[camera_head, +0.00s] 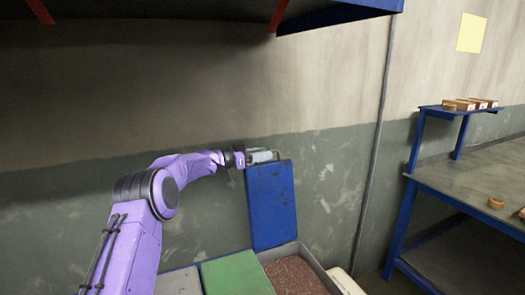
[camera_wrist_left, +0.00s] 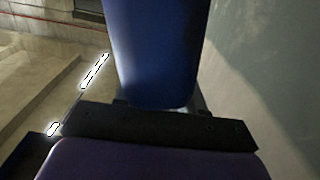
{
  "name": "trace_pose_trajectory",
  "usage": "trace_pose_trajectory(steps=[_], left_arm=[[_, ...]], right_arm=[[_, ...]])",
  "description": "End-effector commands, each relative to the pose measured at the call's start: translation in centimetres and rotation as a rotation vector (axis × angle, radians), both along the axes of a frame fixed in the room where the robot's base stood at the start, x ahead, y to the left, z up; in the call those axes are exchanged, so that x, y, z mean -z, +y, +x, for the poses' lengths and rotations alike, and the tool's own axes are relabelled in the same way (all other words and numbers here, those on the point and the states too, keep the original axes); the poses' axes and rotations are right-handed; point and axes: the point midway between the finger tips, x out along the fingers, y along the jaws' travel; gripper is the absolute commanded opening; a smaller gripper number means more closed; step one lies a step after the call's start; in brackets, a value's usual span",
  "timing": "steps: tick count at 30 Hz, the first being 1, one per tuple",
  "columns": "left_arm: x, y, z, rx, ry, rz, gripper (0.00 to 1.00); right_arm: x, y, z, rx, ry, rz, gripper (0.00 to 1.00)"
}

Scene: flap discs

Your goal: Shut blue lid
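The blue lid (camera_head: 271,208) stands raised, nearly upright, behind an open grey bin (camera_head: 338,284) with brown-red contents (camera_head: 295,275). My left gripper (camera_head: 265,156) is at the top edge of the lid, close against it or just behind it; I cannot tell whether they touch. In the left wrist view the blue lid (camera_wrist_left: 155,50) fills the middle, right in front of the dark gripper body, and hides most of the fingers. Whether they are open or shut does not show.
A green lid (camera_head: 236,273) lies flat left of the open bin, with a grey lid (camera_head: 180,282) beyond it. A wall rises close behind. A blue-framed workbench (camera_head: 450,190) stands at the right with small wooden items (camera_head: 470,104). A shelf (camera_head: 340,15) hangs overhead.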

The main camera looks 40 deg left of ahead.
Motion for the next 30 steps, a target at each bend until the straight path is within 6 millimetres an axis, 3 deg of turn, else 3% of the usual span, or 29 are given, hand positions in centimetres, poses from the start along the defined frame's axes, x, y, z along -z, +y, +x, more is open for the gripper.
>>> trace_pose_trajectory(steps=[8,9,12,13,23,30], left_arm=[[0.0,-0.2,0.4,0.0,-0.002,-0.001,0.38],[0.0,-0.3,0.4,0.001,-0.002,-0.001,0.35],[0.0,-0.3,0.4,0.001,-0.002,-0.001,0.02],[0.0,-0.3,0.4,0.0,-0.001,0.0,0.0],[-0.3,-0.8,0.1,0.001,-0.011,0.013,0.0],[-0.8,-3.8,-1.4,0.004,-0.054,0.098,0.0]], right_arm=[[-0.1,0.0,0.0,0.0,0.001,0.001,0.43],[-0.1,0.0,0.0,0.0,0.0,0.0,0.43],[-0.1,0.0,0.0,0.0,0.0,0.0,0.43],[-0.1,0.0,0.0,0.0,0.0,0.0,0.43],[0.1,0.0,0.0,0.0,0.0,0.0,0.43],[1.3,0.0,0.0,0.0,0.0,0.0,0.43]])
